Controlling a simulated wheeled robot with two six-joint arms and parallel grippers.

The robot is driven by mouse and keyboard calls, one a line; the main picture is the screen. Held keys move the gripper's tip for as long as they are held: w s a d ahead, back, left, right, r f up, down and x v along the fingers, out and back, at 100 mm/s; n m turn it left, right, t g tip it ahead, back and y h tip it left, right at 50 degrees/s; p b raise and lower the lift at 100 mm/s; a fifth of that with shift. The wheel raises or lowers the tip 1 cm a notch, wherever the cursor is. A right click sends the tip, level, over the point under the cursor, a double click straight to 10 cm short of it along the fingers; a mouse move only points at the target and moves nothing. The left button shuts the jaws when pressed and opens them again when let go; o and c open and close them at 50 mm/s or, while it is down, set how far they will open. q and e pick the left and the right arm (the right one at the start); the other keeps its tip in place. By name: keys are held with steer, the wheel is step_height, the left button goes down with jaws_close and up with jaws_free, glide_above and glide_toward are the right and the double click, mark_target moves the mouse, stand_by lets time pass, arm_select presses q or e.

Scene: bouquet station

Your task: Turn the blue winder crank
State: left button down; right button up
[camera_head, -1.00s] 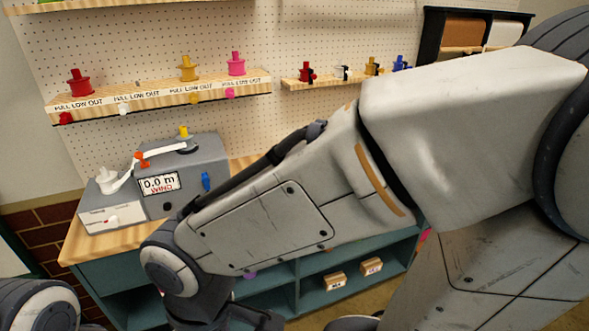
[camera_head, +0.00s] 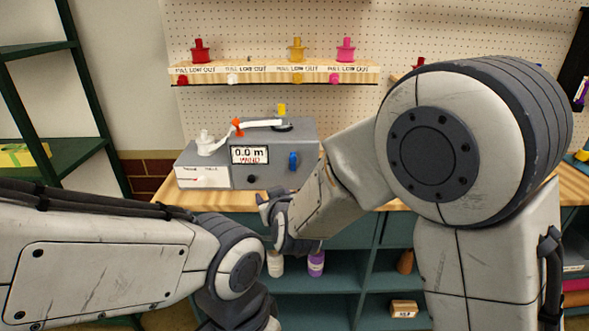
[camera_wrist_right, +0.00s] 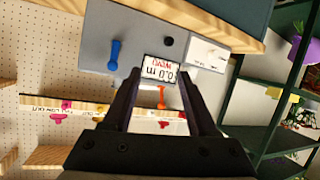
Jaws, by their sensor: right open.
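The blue winder crank (camera_head: 293,160) sticks out of the front of the grey winder box (camera_head: 272,180), right of its display, which reads "0.0 m WIND". The crank also shows in the right wrist view (camera_wrist_right: 115,54), where the box appears upside down. My right gripper (camera_wrist_right: 161,82) is open and empty in that view, pointing at the box front. The crank lies outside its fingers, beyond the left one, with no contact visible. In the head view my right wrist is low in front of the box. My left arm shows, but its gripper is out of frame.
The box stands on a wooden counter (camera_head: 235,199) above teal shelving (camera_head: 345,237). A shelf of coloured spools (camera_head: 272,74) hangs on the pegboard behind. A dark green rack (camera_head: 75,148) stands at the left. My left forearm occupies the lower left.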

mark_target(293, 161)
steer(key=w+d+t+h, duration=0.1)
steer(key=w, duration=0.4)
steer(key=w+d+m+t+h, duration=0.1)
steer(key=w+d+t, duration=0.1)
steer(key=w, duration=0.3)
steer(key=w+d+t+h, duration=0.1)
steer(key=w+d, duration=0.1)
steer(key=w, duration=0.4)
steer(key=shift+w+r+t+h+p, duration=0.1)
steer(key=shift+r+t+h+p, duration=0.05)
steer(key=shift+t+h+p, duration=0.2)
arm_select(q)
steer(key=shift+f, duration=0.15)
arm_select(e)
jaws_close()
